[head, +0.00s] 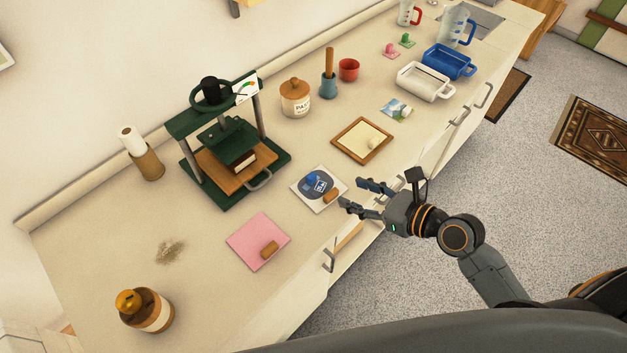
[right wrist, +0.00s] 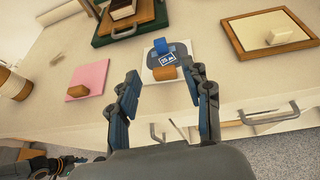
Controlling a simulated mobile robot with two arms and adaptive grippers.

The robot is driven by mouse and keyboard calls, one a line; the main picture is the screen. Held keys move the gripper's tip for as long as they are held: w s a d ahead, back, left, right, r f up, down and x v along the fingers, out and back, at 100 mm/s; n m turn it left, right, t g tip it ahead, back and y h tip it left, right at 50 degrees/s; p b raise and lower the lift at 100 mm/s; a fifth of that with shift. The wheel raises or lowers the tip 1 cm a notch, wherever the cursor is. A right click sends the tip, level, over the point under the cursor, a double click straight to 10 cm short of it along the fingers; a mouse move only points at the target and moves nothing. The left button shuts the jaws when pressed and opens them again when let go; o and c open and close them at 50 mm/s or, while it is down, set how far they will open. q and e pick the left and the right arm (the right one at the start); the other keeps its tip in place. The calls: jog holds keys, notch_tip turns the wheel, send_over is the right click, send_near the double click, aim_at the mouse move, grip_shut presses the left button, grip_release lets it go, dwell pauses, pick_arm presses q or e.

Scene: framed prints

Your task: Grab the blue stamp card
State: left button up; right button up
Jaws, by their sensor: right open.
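A small blue stamp card (head: 320,186) with a white-edged print lies on a white sheet (head: 300,192) bearing a grey-blue round shape. My right gripper (head: 358,196) is open and empty at the counter's front edge, just right of the sheet. In the right wrist view its fingers (right wrist: 164,80) point toward the sheet, apart from the card. What seems to be my left gripper (right wrist: 70,163) shows small at the lower left there; its jaws are unclear.
A pink sheet (head: 250,240) with a brown block lies left of the white sheet. A green press (head: 230,190) stands behind it. A wooden frame (head: 345,145) lies to the right. Drawer handles (head: 329,260) jut from the counter front.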

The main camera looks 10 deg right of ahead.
aim_at(314, 177)
jog(key=p+x, duration=0.1)
jog(key=x, duration=1.2)
jog(key=shift+w+a+f, duration=0.15)
jog(key=shift+w+a, duration=0.1)
jog(key=shift+s, duration=0.1)
jog(key=shift+c, duration=0.4)
jog(key=c, duration=0.9)
